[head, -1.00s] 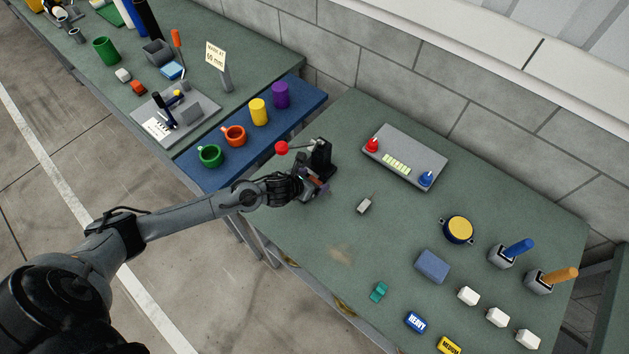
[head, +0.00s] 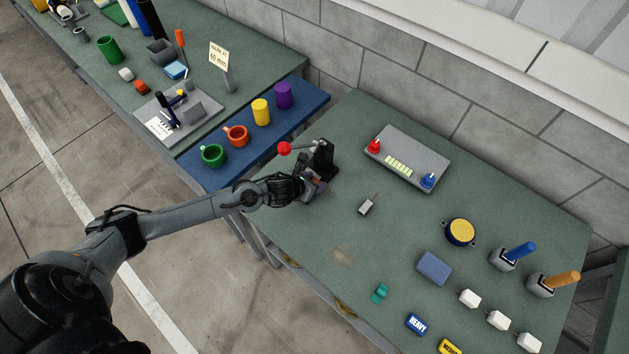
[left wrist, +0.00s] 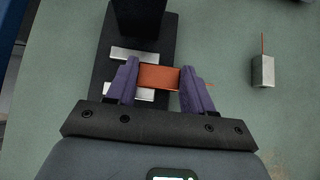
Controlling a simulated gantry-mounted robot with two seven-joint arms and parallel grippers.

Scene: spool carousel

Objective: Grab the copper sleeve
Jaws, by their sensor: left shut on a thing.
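The copper sleeve (left wrist: 159,77) is a short orange-brown piece in the left wrist view. It lies between the two purple fingers of my left gripper (left wrist: 160,84), which is shut on it. Pale metal blocks (left wrist: 134,54) on a black base show just behind and beside the sleeve. In the head view my left gripper (head: 314,184) is at the black lever press (head: 325,158) with the red knob, and the sleeve is mostly hidden there. I cannot tell whether the sleeve touches the base. My right gripper is not in view.
A small grey block with a thin rod (head: 366,207) stands to the right of the press. A grey panel with red and blue knobs (head: 407,158) lies behind it. The green bench between is mostly clear.

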